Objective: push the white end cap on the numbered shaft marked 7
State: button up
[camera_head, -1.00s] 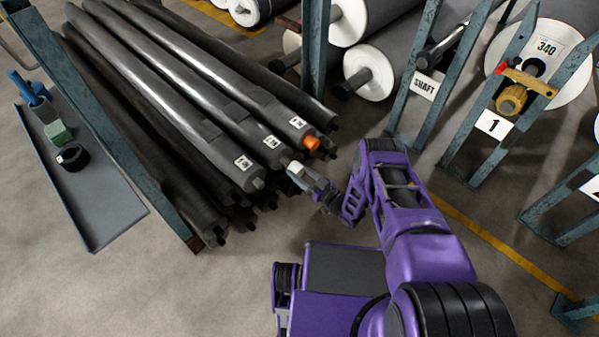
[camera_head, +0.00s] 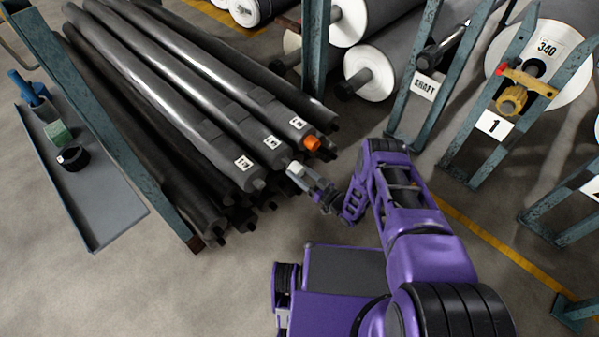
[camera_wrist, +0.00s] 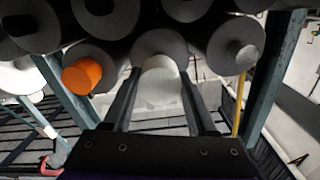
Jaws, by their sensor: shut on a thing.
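My gripper (camera_head: 305,177) is shut on the white end cap (camera_head: 296,168). In the wrist view the cap (camera_wrist: 160,82) sits between my two fingers (camera_wrist: 160,98), in front of the end of the middle labelled shaft (camera_head: 258,140). Whether it touches or covers that shaft's end cannot be told. The shaft's label (camera_head: 271,142) is too small to read surely. To its right in the head view, another labelled shaft carries an orange end cap (camera_head: 312,142), which also shows in the wrist view (camera_wrist: 82,75). The labelled shaft (camera_head: 225,150) on the left has a bare grey end.
More dark shafts lie stacked below and beside these. A blue upright (camera_head: 165,190) and a grey tray (camera_head: 100,205) with small parts stand left. Blue frames and white rolls (camera_head: 370,72) stand at the back right. Open floor lies in front of the stack.

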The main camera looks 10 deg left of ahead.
aim_at(289, 165)
jog(key=shift+a, duration=0.1)
jog(key=shift+x, duration=2.15)
jog(key=o, duration=1.4)
